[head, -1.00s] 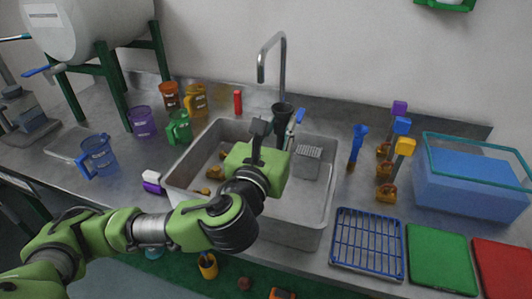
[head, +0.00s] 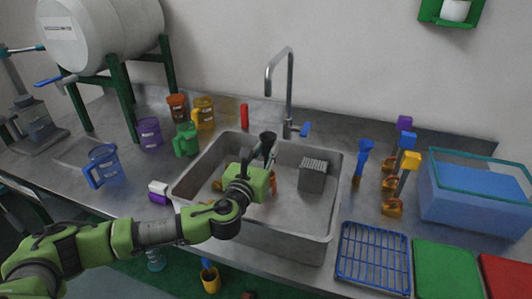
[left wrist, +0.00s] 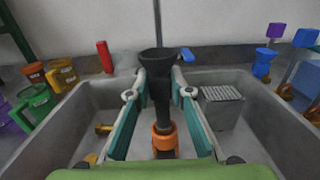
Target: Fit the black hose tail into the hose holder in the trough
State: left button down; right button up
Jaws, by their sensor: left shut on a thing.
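The black hose tail (head: 267,141), a dark piece with a flared funnel-like top, is upright in my left gripper (head: 262,161). In the left wrist view the hose tail (left wrist: 158,62) stands between the two fingers (left wrist: 159,85), with an orange collar (left wrist: 165,138) low down. My left gripper is shut on the hose tail, over the trough (head: 325,222). A grey block with a ribbed top (head: 312,176) stands in the trough to the right; I cannot tell if it is the hose holder. The green gripper body hides part of the trough floor. My right gripper is not in view.
The tap (head: 289,85) with a blue handle rises behind the trough. Coloured jugs and cups, including a green one (head: 186,139), stand left. A blue rack (head: 373,257) and blue bin (head: 472,195) are right. Small orange-brown pieces lie in the trough.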

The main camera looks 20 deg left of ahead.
pick_arm(q)
jog(key=shift+f, duration=0.35)
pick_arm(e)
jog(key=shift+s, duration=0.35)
pick_arm(q)
jog(key=c, duration=1.8)
grip_release()
jog(key=shift+f, duration=0.1)
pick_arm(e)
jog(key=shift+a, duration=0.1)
pick_arm(q)
jog(key=shift+s, duration=0.1)
jog(key=s, duration=0.8)
jog(key=s+b, duration=0.1)
jog(key=s, duration=0.2)
jog(key=shift+s+a, duration=0.25)
jog(key=shift+s, duration=0.15)
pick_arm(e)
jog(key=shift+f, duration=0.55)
